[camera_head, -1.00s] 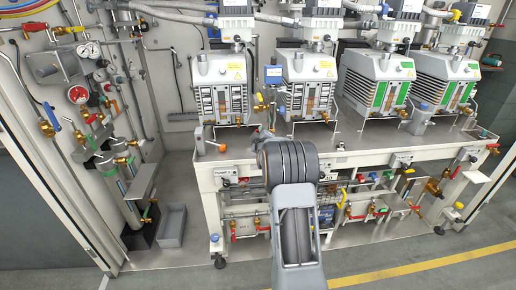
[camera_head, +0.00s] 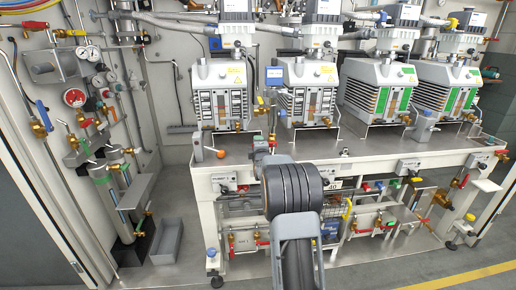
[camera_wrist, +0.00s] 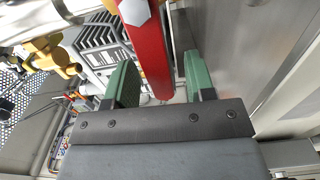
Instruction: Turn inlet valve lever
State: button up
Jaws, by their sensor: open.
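A red lever (camera_wrist: 150,50) with a pale hexagonal end shows close up in the wrist view. It runs down the picture between the two green fingers of my gripper (camera_wrist: 160,65). The fingers are apart, with a gap on the right side of the lever; contact on the left side cannot be told. In the head view my own arm covers the gripper and the place it reaches, so I cannot match this lever to one there.
A brass-yellow valve fitting (camera_wrist: 62,55) is left of the lever in the wrist view. In the head view several vacuum pumps (camera_head: 222,95) stand on the bench (camera_head: 180,152). A grey bin (camera_head: 167,240) sits on the floor at left. Red-handled valves (camera_head: 231,243) line the bench's lower front.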

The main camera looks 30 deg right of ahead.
jog(key=shift+s, duration=0.1)
jog(key=shift+b+v, duration=0.65)
jog(key=shift+v, duration=0.25)
jog(key=b+v, duration=0.3)
jog(key=v, duration=0.3)
dwell(0.3)
dwell(0.4)
